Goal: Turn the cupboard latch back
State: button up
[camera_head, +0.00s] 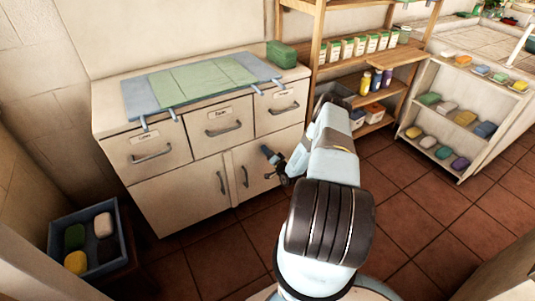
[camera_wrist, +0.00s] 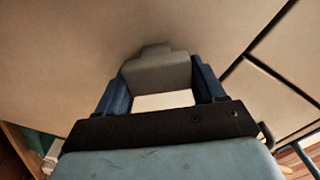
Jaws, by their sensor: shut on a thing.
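My gripper (camera_head: 272,160) is at the front of the right cupboard door (camera_head: 262,182), below the right drawer. In the wrist view, the two blue fingers of my gripper (camera_wrist: 161,88) are shut on a grey stepped block, the latch (camera_wrist: 158,70), which stands against the pale door front (camera_wrist: 60,50). In the head view I cannot make out the latch behind my gripper. How far the latch is turned is not clear. The left cupboard door (camera_head: 180,200) looks closed, and the right one also looks closed.
Two upright door handles (camera_head: 221,182) sit left of my gripper. Three drawers with bar handles (camera_head: 224,131) are above. Wooden shelves (camera_head: 318,40) stand to the right, and a blue tray (camera_head: 121,225) is at lower left.

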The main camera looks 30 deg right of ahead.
jog(key=m, duration=0.3)
jog(key=shift+d+f+m, duration=0.2)
jog(key=shift+f+m, duration=0.1)
jog(key=shift+s+d+f+m, duration=0.1)
jog(key=shift+m, duration=0.8)
jog(key=shift+f+m, duration=0.1)
jog(key=shift+m, duration=0.8)
jog(key=o, duration=0.7)
jog(key=shift+f, duration=0.1)
jog(key=shift+o, duration=1.3)
jog(key=s, duration=1.3)
jog(key=shift+s+d, duration=0.15)
jog(key=shift+s, duration=0.2)
